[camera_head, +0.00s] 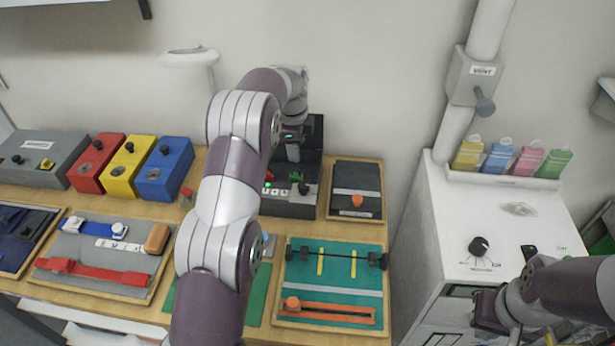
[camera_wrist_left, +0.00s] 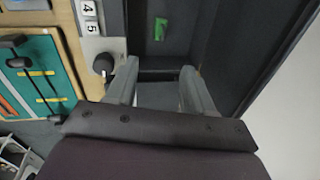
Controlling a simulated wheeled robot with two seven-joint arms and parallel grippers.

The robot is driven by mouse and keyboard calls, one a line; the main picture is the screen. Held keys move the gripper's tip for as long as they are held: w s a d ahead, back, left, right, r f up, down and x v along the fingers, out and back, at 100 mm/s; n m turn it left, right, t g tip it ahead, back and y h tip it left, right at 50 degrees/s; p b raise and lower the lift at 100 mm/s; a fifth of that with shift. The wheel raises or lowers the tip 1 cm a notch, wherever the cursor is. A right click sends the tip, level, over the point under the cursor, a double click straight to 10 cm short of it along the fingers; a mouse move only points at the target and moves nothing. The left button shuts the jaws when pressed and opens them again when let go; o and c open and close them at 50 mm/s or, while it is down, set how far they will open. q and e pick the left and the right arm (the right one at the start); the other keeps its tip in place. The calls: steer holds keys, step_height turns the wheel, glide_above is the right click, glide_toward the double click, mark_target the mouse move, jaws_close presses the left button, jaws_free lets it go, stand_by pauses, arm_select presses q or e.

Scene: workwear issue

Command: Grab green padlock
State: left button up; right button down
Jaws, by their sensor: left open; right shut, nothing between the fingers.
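The green padlock (camera_wrist_left: 160,28) shows in the left wrist view as a small green shape inside a dark, open-fronted box (camera_wrist_left: 225,50). My left gripper (camera_wrist_left: 160,85) is open and empty, with its two grey fingers pointing toward the box and the padlock beyond the fingertips, apart from them. In the head view the left gripper (camera_head: 293,150) is in front of the black box (camera_head: 312,135) at the back of the bench. A small green patch shows just below it, partly hidden; I cannot tell whether it is the padlock. My right gripper (camera_head: 490,310) is shut and empty at the lower right.
A black knob (camera_wrist_left: 103,63) and number labels (camera_wrist_left: 88,18) sit beside the box opening. Red (camera_head: 95,160), yellow (camera_head: 128,165) and blue (camera_head: 165,168) boxes stand left. A teal board (camera_head: 330,275) lies in front. A white cabinet (camera_head: 450,220) stands right.

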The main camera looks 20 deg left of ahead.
arm_select(q)
steer(key=p, duration=0.1)
glide_above(296, 175)
steer(key=s+d, duration=0.1)
step_height(296, 175, down, 7)
steer(key=shift+a+f+p, duration=0.1)
steer(key=shift+f+p, duration=0.25)
steer(key=shift+p, duration=0.15)
steer(key=f, duration=0.1)
steer(key=f+p, duration=0.1)
steer(key=f, duration=0.2)
steer(key=shift+w+a, duration=0.15)
steer(key=shift+a, duration=0.15)
steer(key=shift+w+f, duration=0.15)
steer(key=shift+f, duration=0.15)
steer(key=shift+r, duration=0.1)
jaws_close()
